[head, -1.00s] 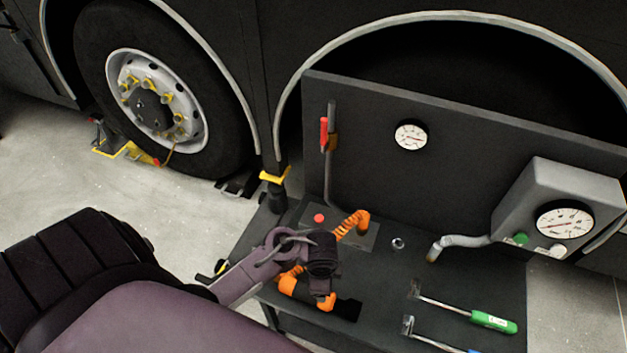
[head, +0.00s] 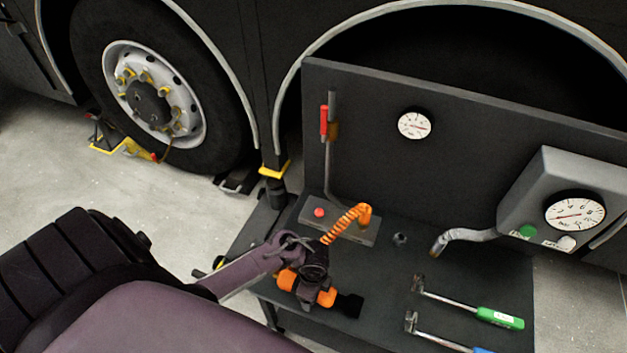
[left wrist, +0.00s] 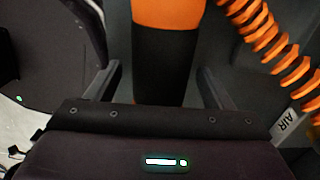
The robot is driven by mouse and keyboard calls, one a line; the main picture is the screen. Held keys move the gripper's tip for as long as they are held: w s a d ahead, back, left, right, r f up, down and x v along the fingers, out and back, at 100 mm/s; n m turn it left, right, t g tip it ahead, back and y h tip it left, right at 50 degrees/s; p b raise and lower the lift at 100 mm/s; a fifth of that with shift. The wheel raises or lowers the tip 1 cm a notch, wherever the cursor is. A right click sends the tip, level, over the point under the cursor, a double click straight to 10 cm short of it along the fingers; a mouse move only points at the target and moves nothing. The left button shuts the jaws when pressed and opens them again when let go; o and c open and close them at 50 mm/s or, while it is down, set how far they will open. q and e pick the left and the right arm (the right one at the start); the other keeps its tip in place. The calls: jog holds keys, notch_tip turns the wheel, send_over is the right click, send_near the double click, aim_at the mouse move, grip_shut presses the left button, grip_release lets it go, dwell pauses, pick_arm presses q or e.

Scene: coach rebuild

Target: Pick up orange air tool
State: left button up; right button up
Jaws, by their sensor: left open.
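The orange air tool (head: 326,298) lies on the dark bench top, with a black end at its right and an orange coiled hose (head: 346,222) rising behind it. My left gripper (head: 314,284) is over the tool and hides its middle. In the left wrist view the tool's black part (left wrist: 164,62) sits between the two fingers of my left gripper (left wrist: 160,80). The fingers are open, with a gap on each side of it. The coiled hose (left wrist: 272,45) passes to the right of the fingers. My right gripper is not in view.
A green-handled tool (head: 497,317) and a blue-handled tool (head: 450,341) lie on the bench to the right. A grey gauge box (head: 540,190) and bent pipe (head: 462,237) stand behind them. A dark upright panel (head: 450,165) closes the bench's back.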

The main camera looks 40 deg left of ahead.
pick_arm(q)
jog(key=c, duration=1.1)
jog(key=shift+w+r, duration=0.1)
jog(key=shift+w, duration=0.05)
jog(key=shift+c, duration=0.8)
